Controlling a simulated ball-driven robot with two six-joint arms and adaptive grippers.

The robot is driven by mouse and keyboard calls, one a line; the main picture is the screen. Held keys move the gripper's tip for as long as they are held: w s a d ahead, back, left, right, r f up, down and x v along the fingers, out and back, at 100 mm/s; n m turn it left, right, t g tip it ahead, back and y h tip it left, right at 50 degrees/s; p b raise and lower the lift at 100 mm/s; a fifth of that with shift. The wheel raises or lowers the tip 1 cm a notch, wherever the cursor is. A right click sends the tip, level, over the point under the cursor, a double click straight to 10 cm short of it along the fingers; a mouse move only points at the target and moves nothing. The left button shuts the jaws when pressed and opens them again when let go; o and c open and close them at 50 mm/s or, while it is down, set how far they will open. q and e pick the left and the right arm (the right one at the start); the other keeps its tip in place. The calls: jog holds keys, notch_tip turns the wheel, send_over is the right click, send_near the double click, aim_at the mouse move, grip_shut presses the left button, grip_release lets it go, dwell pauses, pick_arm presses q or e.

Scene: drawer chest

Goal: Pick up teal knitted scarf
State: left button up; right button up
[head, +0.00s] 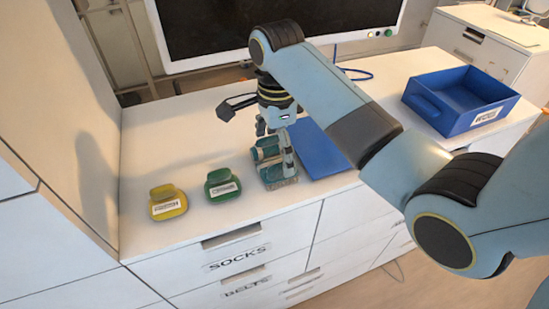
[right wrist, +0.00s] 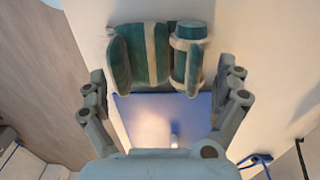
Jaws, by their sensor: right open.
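The teal knitted scarf (head: 266,154) is a rolled or folded bundle with beige bands on the white chest top. It also shows in the right wrist view (right wrist: 140,55), at the top between the finger ends. My right gripper (head: 275,138) is over the scarf, pointing down, and hides part of it. In the right wrist view its two fingers (right wrist: 166,85) are spread wide, one toward each side of the scarf, with nothing held. I cannot tell whether a finger touches the scarf. My left gripper is not in view.
A flat blue item (head: 322,152) lies right beside the scarf. A green folded item (head: 223,192) and a yellow one (head: 168,207) lie to the left. A blue open bin (head: 452,108) stands at right. A dark screen (head: 215,30) stands behind. Drawers labelled SOCKS (head: 235,258) and BELTS are shut.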

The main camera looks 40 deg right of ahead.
jog(key=shift+w+a+f, duration=0.1)
jog(key=shift+f, duration=0.05)
jog(key=shift+a, duration=0.15)
jog(key=shift+s+a+r, duration=0.2)
jog(key=shift+s+r, duration=0.05)
jog(key=shift+s, duration=0.1)
jog(key=shift+c, duration=1.4)
jog(key=shift+d, duration=0.1)
jog(key=shift+c, duration=1.1)
jog(key=shift+w+f, duration=0.1)
jog(key=shift+c, duration=1.1)
jog(key=c, duration=0.4)
jog(key=shift+c, duration=0.8)
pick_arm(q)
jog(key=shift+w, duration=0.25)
pick_arm(e)
jog(key=shift+c, duration=0.2)
